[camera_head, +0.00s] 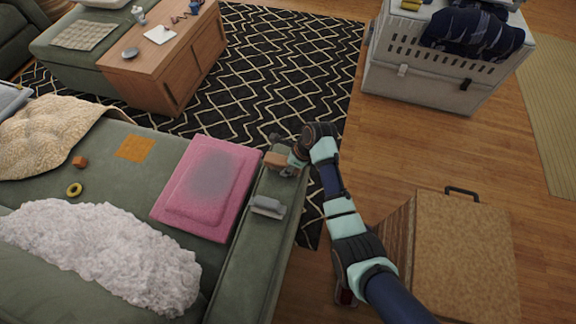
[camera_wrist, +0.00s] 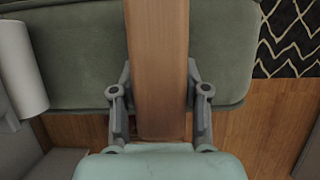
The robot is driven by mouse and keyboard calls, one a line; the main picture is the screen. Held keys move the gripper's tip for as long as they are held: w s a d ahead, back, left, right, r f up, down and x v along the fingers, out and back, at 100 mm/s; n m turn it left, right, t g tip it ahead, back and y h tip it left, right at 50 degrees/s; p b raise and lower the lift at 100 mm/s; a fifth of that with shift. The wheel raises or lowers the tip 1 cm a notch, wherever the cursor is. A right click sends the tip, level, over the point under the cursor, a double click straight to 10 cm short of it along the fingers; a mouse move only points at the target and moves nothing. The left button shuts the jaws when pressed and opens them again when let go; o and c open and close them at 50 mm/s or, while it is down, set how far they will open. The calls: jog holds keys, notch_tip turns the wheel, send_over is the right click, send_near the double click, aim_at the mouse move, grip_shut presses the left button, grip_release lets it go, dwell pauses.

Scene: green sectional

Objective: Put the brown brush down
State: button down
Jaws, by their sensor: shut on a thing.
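My gripper (camera_head: 292,162) is at the far end of the green sofa's armrest (camera_head: 250,262). It is shut on the brown brush (camera_head: 279,160). In the wrist view the brush (camera_wrist: 159,60) is a long flat wooden bar between the two grey fingers (camera_wrist: 160,95), running up past the top edge of the picture. The green armrest (camera_wrist: 80,65) lies beneath it. I cannot tell whether the brush touches the armrest. The brush's underside is hidden.
A grey object (camera_head: 268,206) lies nearer on the armrest. A pink cushion (camera_head: 207,188) is left of it, on the seat. A brown box (camera_head: 465,255) and a pet carrier (camera_head: 440,65) stand right on the wooden floor. A patterned rug (camera_head: 285,60) lies beyond the sofa.

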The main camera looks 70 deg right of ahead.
jog(key=c, duration=0.6)
grip_release()
jog(key=p+v, duration=0.5)
jog(key=v, duration=0.7)
jog(key=shift+r, duration=0.1)
jog(key=shift+w+a, duration=0.1)
